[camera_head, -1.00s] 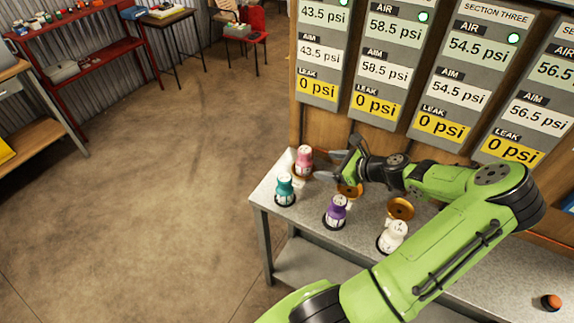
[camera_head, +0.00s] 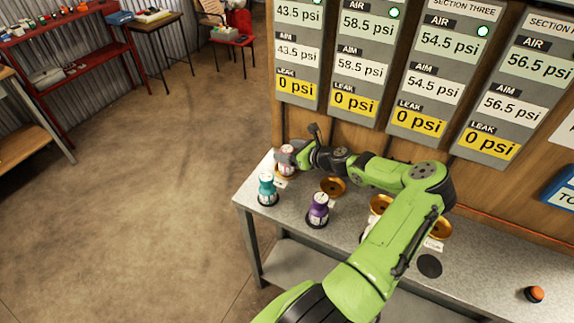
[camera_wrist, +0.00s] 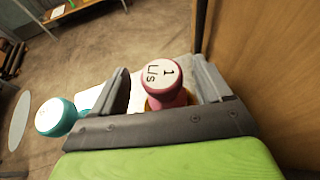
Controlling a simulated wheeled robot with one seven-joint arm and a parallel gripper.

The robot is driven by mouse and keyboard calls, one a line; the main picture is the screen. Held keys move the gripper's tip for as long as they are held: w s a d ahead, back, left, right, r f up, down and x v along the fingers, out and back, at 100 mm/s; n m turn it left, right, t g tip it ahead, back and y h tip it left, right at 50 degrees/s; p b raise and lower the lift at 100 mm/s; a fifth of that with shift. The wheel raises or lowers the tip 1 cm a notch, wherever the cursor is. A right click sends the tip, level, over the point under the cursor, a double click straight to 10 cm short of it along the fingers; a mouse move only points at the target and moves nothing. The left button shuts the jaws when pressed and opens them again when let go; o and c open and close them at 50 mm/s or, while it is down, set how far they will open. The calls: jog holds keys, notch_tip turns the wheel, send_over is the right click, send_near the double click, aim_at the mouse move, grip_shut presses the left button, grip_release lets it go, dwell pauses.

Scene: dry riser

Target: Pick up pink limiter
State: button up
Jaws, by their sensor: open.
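The pink limiter (camera_wrist: 164,84), with a white top marked "1 L/s", stands between the two grey fingers of my gripper (camera_wrist: 165,90) in the wrist view. The fingers are open on either side of it; a gap shows on the left, and contact on the right is hard to tell. In the head view the pink limiter (camera_head: 286,171) is at the bench's far left corner, partly covered by my gripper (camera_head: 287,157). A bit of brass shows below it.
On the grey bench (camera_head: 300,239), a teal limiter (camera_head: 267,189) stands close in front and a purple limiter (camera_head: 318,211) to the right. Brass rings (camera_head: 332,186) line the back. The wooden panel (camera_wrist: 255,70) rises close beside my gripper. An orange button (camera_head: 534,294) is far right.

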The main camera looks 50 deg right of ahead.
aim_at(283, 149)
jog(key=x, duration=0.3)
jog(key=shift+d+f, duration=0.1)
jog(key=shift+c, duration=0.4)
grip_shut()
